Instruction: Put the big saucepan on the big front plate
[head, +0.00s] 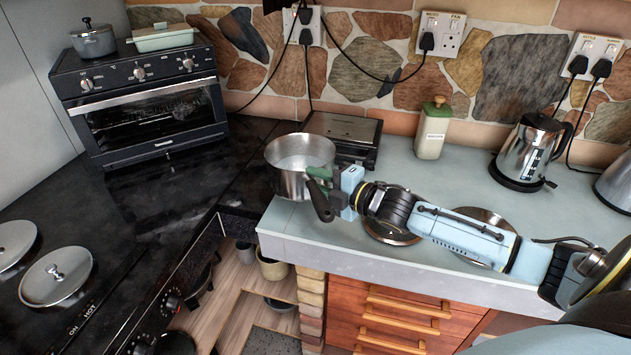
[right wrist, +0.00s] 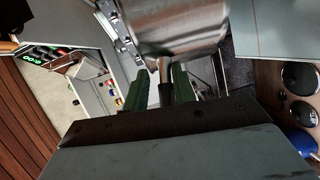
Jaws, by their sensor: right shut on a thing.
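The big saucepan (head: 288,181) is shiny steel, open-topped and upright, near the left end of the pale counter. I cannot tell whether its base touches the counter. My right gripper (head: 325,181) is shut on its dark handle. In the right wrist view, the green fingers (right wrist: 156,92) clasp the handle, with the steel pan wall (right wrist: 185,35) beyond. At the far left, a round steel cover with a knob (head: 55,277) sits on the black hob beside "HOT" and "ON" lettering. Which disc is the big front plate is unclear. My left gripper is not in view.
A second round cover (head: 14,243) lies behind it. A black oven (head: 146,108) carries a small pot and dish. A flat dark appliance (head: 342,137) stands just behind the saucepan. Steel discs (head: 389,236) lie under my right arm. The black surface between oven and saucepan is clear.

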